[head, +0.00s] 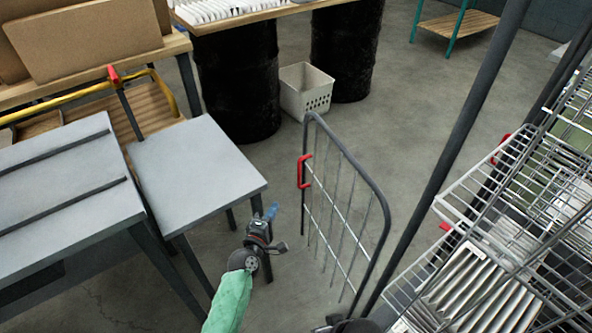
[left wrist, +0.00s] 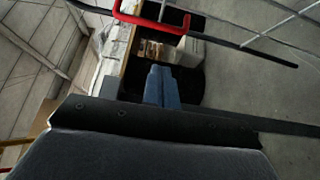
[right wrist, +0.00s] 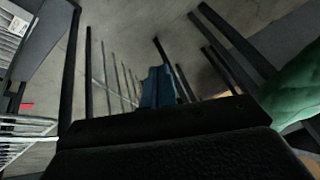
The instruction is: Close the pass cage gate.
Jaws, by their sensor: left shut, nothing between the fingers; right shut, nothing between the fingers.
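The pass cage gate (head: 340,215) is a grey tube frame with thin wire bars and a red handle (head: 304,171) on its free edge. In the head view it stands swung out from the dark post of the cage, so it is open. My left gripper (head: 271,212) is shut and empty, left of the gate and a little below the handle, apart from it. In the left wrist view the red handle (left wrist: 150,22) shows at the top, beyond the shut blue fingertips (left wrist: 160,85). My right gripper shows in the right wrist view (right wrist: 158,88), shut and empty, with the gate's bars beyond it.
A wire cage (head: 500,230) with shelves and filters stands at the right, with a dark post (head: 450,150). Grey tables (head: 195,165) stand at the left. A white basket (head: 306,90) and black drums (head: 237,85) are behind. Floor around the gate is clear.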

